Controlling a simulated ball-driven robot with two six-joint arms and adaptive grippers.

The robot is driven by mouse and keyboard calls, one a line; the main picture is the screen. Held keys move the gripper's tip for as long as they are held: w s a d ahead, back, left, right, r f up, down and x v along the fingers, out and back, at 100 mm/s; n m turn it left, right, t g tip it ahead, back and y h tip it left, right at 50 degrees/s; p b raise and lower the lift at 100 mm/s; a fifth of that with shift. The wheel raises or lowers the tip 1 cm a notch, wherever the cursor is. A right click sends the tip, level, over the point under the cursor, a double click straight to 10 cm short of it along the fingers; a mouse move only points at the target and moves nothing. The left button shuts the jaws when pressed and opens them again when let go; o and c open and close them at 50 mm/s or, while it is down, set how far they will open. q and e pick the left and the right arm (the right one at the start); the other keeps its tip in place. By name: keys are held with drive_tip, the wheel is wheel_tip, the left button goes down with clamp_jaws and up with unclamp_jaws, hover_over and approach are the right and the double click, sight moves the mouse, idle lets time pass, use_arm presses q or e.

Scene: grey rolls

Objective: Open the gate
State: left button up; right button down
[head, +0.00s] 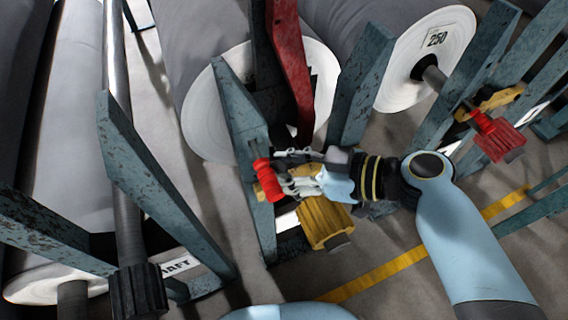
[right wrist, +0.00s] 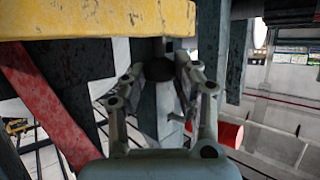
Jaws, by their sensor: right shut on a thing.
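A red bar (head: 289,60), which may be the gate, slants between blue-grey posts at the top centre; a red bar (right wrist: 45,105) also shows at the left of the right wrist view. A red handle (head: 267,180) is on the near post (head: 243,140), with its red cylinder (right wrist: 229,133) right of the fingers in the wrist view. My right gripper (head: 281,170) is shut at this handle; its fingers (right wrist: 157,85) partly hide the exact contact. A yellow block (head: 326,221) is just below the gripper. My left gripper is not in view.
Large pale rolls (head: 432,50) stand behind and left among scuffed blue-grey posts. Another red cylinder (head: 497,137) sits on the rack at the right. A dark roller end (head: 138,292) is at lower left. Open floor with a yellow line (head: 385,270) lies at lower centre.

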sight(306, 173)
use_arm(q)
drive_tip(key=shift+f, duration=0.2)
use_arm(e)
drive_tip(key=shift+r, duration=0.15)
drive_tip(key=shift+w+d+r+m+y+b, duration=0.2)
drive_tip(key=shift+d+r+m+y+b, duration=0.2)
drive_tip(key=shift+d+r+y+b, duration=0.45)
drive_tip(key=d+r+m+y+b, duration=0.1)
drive_tip(key=b, duration=0.1)
drive_tip(key=w+d+r+m+y+b, duration=0.1)
drive_tip(key=r+b, duration=0.1)
drive_tip(key=b, duration=0.1)
drive_tip(key=shift+d+r+t, duration=0.15)
drive_tip(key=shift+d+t, duration=0.05)
drive_tip(key=shift+t, duration=0.2)
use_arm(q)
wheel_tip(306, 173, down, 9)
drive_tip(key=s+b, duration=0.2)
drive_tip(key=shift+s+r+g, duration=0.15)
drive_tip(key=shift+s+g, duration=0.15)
use_arm(e)
drive_tip(key=shift+w+d+r+m+t+y, duration=0.15)
drive_tip(key=shift+d+r+m+y, duration=0.15)
drive_tip(key=shift+d+r+y, duration=0.2)
drive_tip(key=shift+w+d+r+m+t+y, duration=0.15)
drive_tip(key=shift+d+r+m+y, duration=0.25)
drive_tip(key=shift+r, duration=0.2)
